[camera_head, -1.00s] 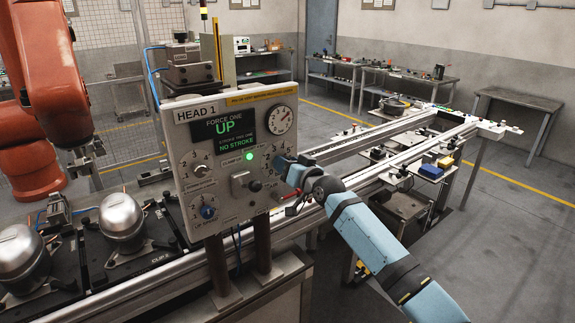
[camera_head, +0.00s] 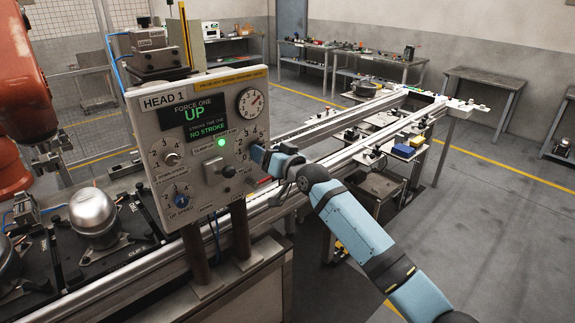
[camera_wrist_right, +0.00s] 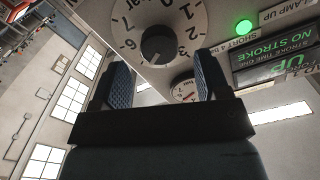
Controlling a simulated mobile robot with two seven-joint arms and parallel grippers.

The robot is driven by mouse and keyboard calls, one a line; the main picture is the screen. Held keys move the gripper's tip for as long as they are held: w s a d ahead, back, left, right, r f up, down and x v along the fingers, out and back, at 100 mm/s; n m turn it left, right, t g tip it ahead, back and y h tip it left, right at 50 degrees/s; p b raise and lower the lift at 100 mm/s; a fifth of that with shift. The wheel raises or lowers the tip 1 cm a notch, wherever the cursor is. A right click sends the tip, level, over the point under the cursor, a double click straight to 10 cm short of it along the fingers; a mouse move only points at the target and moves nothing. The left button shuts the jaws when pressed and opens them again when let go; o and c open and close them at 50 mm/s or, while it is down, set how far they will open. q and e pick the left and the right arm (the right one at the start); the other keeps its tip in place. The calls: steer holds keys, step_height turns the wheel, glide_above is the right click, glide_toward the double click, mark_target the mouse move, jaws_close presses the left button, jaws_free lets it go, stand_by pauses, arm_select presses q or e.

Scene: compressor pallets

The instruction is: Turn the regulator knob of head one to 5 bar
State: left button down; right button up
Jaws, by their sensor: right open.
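The head one panel (camera_head: 228,89), labelled HEAD 1, stands left of centre in the head view, with a green lamp lit. My right gripper (camera_head: 256,154) is at the panel's right side, below the round gauge (camera_head: 251,102). It hides the regulator knob there; only part of its number scale shows. In the right wrist view the dark regulator knob (camera_wrist_right: 160,43) sits on a pale dial marked in bar. My open right gripper (camera_wrist_right: 162,60) has one finger to each side of the knob; I cannot tell whether they touch it. The exact pointer reading is unclear. My left gripper is not in view.
A conveyor rail (camera_head: 345,157) runs behind my right arm. An orange robot arm (camera_head: 20,95) stands at far left.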

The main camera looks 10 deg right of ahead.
steer(key=b+v, duration=0.1)
steer(key=v, duration=0.9)
steer(key=shift+s+d, duration=0.15)
steer(key=shift+s, duration=0.05)
steer(key=s+d+f+m+g+h+p, duration=0.1)
steer(key=s+d+f+h+p, duration=0.15)
steer(key=s+f, duration=0.75)
steer(key=s+d+f+h+p, duration=0.1)
steer(key=s+d+f+h, duration=0.15)
steer(key=s+f, duration=0.65)
steer(key=s+d+f+g+h+p, duration=0.1)
steer(key=s+d+f, duration=0.2)
steer(key=s+f, duration=0.3)
steer(key=s+d+f+g+h+p, duration=0.1)
steer(key=s+d+f, duration=0.2)
steer(key=s, duration=1)
step_height(320, 180, down, 3)
steer(key=shift+s+f+n+g, duration=0.25)
steer(key=shift+s+n+g, duration=0.05)
steer(key=shift+s+n, duration=0.1)
